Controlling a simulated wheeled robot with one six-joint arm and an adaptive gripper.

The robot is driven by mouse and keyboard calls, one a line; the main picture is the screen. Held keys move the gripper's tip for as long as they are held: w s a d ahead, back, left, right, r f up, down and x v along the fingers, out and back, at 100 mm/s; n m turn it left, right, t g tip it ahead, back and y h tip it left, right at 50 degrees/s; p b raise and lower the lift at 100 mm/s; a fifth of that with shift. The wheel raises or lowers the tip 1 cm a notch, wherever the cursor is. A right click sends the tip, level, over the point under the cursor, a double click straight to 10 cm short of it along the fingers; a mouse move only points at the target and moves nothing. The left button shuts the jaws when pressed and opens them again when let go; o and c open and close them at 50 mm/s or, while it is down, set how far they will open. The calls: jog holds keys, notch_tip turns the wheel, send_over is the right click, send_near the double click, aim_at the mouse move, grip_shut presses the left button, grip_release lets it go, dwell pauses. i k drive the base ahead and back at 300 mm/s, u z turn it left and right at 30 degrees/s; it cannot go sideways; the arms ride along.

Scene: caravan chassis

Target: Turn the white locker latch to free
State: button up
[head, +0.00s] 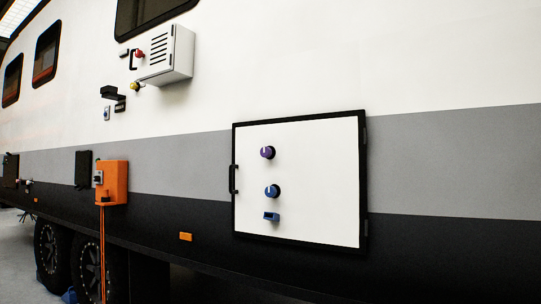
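A flat white locker door (312,190) in a black frame is shut in the caravan's side, right of centre in the head view. It carries a purple knob (267,153), a blue knob (272,191) below it, and a small blue block-shaped fitting (271,216) lowest. A black handle (233,179) sits at its left edge, with hinges at the right. A white box (168,57) with dark slots, a red knob (140,54) and a yellow knob (135,86) hangs higher up at the left. Which fitting is the latch, I cannot tell. My gripper is not in view.
Wheels (85,262) stand below. An orange marker (185,237) sits low on the skirt. The wall right of the locker is bare.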

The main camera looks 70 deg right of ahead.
aim_at(265, 152)
jog(key=z, duration=0.75)
jog(key=i, duration=0.85)
jog(key=z, duration=0.85)
